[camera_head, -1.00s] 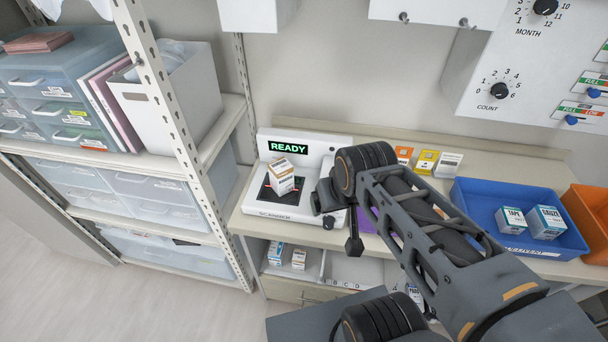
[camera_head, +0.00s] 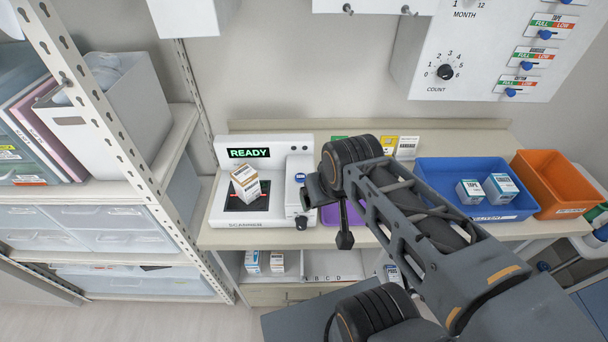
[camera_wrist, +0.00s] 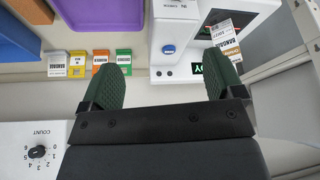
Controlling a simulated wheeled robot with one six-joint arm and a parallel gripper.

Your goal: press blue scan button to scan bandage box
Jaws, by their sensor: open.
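The white scanner (camera_head: 282,210) stands on the counter, with READY in green on its display (camera_head: 249,153). The bandage box (camera_head: 245,184), white and orange-brown, stands on its dark scan pad, and shows partly in the wrist view (camera_wrist: 227,40). The blue scan button (camera_head: 299,177) is on the scanner's right-hand part. In the wrist view the blue button (camera_wrist: 168,49) shows between the green fingertips, apart from both. My gripper (camera_wrist: 163,64) is open and empty. In the head view my arm's end covers the area just right of the button.
A blue bin (camera_head: 440,180) with two small boxes and an orange bin (camera_head: 548,180) stand to the right. A purple tray (camera_head: 331,215) is partly hidden behind my arm. Several small cards stand at the back. A shelf post (camera_head: 110,140) rises at left.

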